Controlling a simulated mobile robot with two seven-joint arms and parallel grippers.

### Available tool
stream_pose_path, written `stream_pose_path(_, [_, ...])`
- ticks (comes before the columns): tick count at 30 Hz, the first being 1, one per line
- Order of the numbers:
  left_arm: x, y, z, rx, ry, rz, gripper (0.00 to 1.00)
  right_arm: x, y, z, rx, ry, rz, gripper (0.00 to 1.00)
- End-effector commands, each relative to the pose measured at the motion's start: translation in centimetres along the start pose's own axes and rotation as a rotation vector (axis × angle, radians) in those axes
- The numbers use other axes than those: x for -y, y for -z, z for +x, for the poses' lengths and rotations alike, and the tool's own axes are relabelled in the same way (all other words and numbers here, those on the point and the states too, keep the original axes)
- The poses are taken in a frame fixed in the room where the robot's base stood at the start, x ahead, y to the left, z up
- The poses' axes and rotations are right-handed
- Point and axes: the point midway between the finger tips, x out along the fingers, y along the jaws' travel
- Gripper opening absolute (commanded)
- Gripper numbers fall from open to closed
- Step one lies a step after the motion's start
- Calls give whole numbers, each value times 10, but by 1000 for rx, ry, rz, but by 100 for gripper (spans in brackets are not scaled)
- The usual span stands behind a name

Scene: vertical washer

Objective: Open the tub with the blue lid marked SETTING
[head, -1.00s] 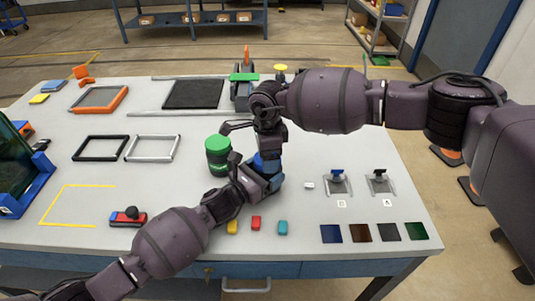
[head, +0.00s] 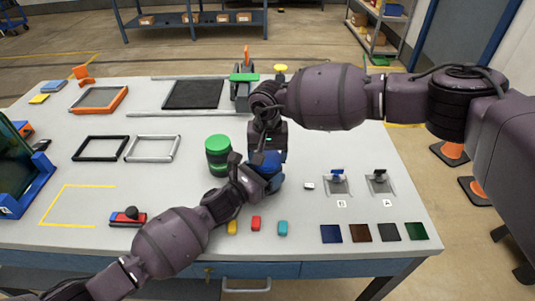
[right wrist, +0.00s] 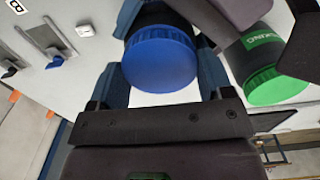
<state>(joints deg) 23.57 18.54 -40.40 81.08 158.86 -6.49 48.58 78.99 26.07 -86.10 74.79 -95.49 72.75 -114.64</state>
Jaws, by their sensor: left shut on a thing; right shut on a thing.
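The blue-lidded tub shows its blue lid (head: 266,162) between my two grippers in the head view. In the right wrist view the round blue lid (right wrist: 160,62) fills the space between the fingers, with the dark tub body (right wrist: 168,16) behind it. My right gripper (head: 268,150) comes from above and is shut on the lid. My left gripper (head: 257,178) is shut on the tub body low down and largely hides it. The SETTING marking is not visible. I cannot tell whether there is a gap between lid and body.
A green-lidded tub (head: 217,155) stands close to the left of the grippers. Small coloured blocks (head: 256,223) lie in front, two switch stands (head: 337,182) to the right. Dark and light frames (head: 152,148) lie on the left. The table between is partly clear.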

Motion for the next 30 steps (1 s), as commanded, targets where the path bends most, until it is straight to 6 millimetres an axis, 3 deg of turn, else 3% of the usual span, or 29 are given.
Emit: stream_pose_path(30, [0, 0, 0, -1, -1, 1, 16, 0, 0, -9, 0, 1, -2, 45])
